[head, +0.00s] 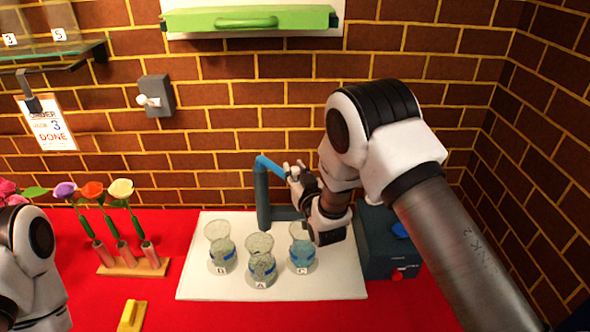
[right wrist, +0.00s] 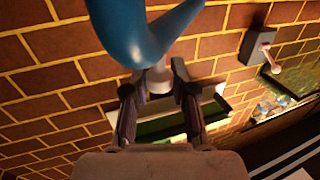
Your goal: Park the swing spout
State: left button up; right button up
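The swing spout's blue arm (head: 270,166) slopes from its dark teal post (head: 262,198) down toward my right gripper (head: 297,172). In the right wrist view the blue spout (right wrist: 145,32) fills the top, with a pale nozzle or knob (right wrist: 158,80) below it. My right gripper (right wrist: 155,92) has its fingers apart on either side of this pale piece, with a gap visible on the left. Contact on the right is unclear. The spout's end is partly hidden by the gripper in the head view. My left arm shows at lower left; its gripper is out of view.
Three glass vases labelled B (head: 220,250), A (head: 261,262) and C (head: 301,250) stand on a white board (head: 200,288) below the spout. A dark box (head: 390,262) stands right. A flower rack (head: 135,268) and yellow object (head: 131,315) are left.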

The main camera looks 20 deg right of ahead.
jog(key=shift+a, duration=0.1)
grip_shut()
pick_arm(q)
jog(key=shift+f, duration=0.1)
